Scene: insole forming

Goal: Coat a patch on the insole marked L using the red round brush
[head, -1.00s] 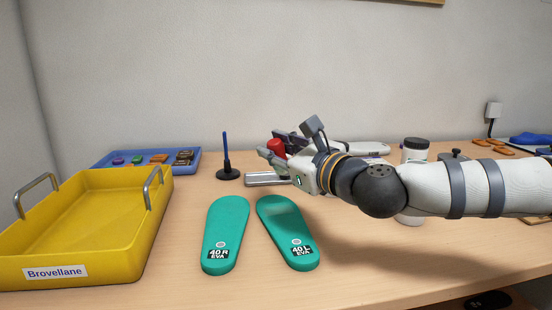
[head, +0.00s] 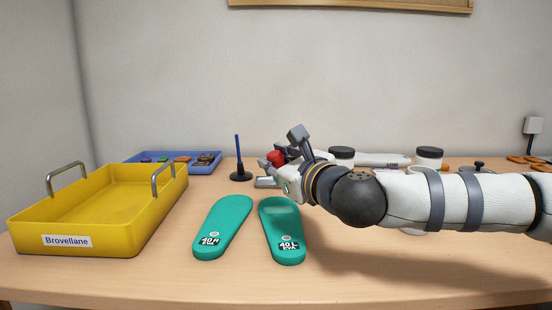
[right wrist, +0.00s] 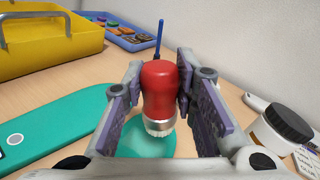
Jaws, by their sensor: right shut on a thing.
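The insole marked L (head: 281,225) lies flat on the table, teal green, with a black "40 L EVA" label at its near end. The insole marked R (head: 228,217) lies to its left. My right gripper (head: 270,166) is beyond the far end of the L insole in the head view, shut on the red round brush (head: 276,157). In the right wrist view the brush (right wrist: 159,88) stands between the finger pads, pale bristles down, over the L insole (right wrist: 136,141). I cannot tell whether the bristles touch it. My left gripper is not in view.
A yellow tray (head: 130,228) labelled Brovellane stands at the left. A blue tray (head: 212,168) with small items is behind it. A dark stand with a blue rod (head: 239,160) rises beyond the insoles. Dark-lidded jars (head: 428,153) stand behind my right arm. The front table strip is clear.

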